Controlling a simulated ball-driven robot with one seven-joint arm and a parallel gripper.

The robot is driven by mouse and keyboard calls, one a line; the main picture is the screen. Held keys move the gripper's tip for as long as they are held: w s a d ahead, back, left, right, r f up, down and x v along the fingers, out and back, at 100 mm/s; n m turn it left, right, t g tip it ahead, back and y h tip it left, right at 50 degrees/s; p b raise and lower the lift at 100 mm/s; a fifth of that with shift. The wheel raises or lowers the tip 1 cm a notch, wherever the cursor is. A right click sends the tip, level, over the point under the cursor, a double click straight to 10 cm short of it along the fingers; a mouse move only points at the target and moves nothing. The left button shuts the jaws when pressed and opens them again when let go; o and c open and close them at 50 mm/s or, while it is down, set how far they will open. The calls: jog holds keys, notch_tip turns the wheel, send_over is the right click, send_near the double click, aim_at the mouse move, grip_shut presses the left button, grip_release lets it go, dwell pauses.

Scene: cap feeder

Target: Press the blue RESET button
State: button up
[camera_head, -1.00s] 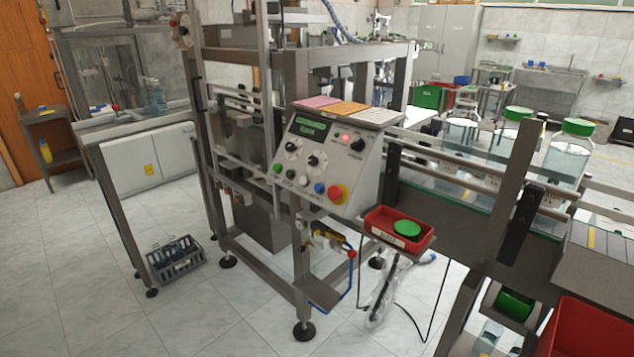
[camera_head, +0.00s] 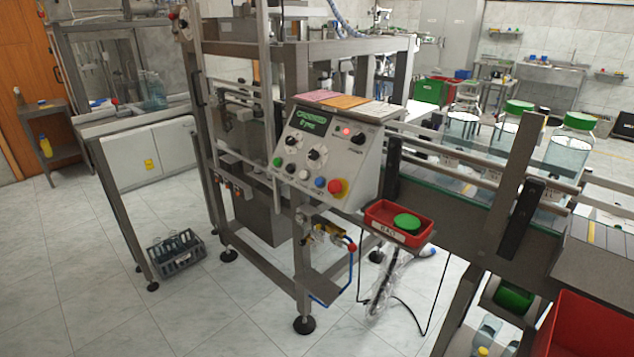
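The blue button (camera_head: 320,183) is a small round button on the lower row of the sloped grey control panel (camera_head: 345,160). It sits just left of the larger red mushroom button on its yellow base (camera_head: 335,188). A white button (camera_head: 304,175) is to its left, and a green button (camera_head: 278,162) is at the row's left end. Nothing covers the blue button. The labels are too small to read. My gripper is not in view.
A red tray (camera_head: 417,243) with a green cap (camera_head: 407,223) sticks out right of the panel. A conveyor with large green-capped jars (camera_head: 510,125) runs to the right. A red bin (camera_head: 590,335) is at lower right. Tiled floor (camera_head: 90,270) is open at left, beside a grey crate (camera_head: 175,255).

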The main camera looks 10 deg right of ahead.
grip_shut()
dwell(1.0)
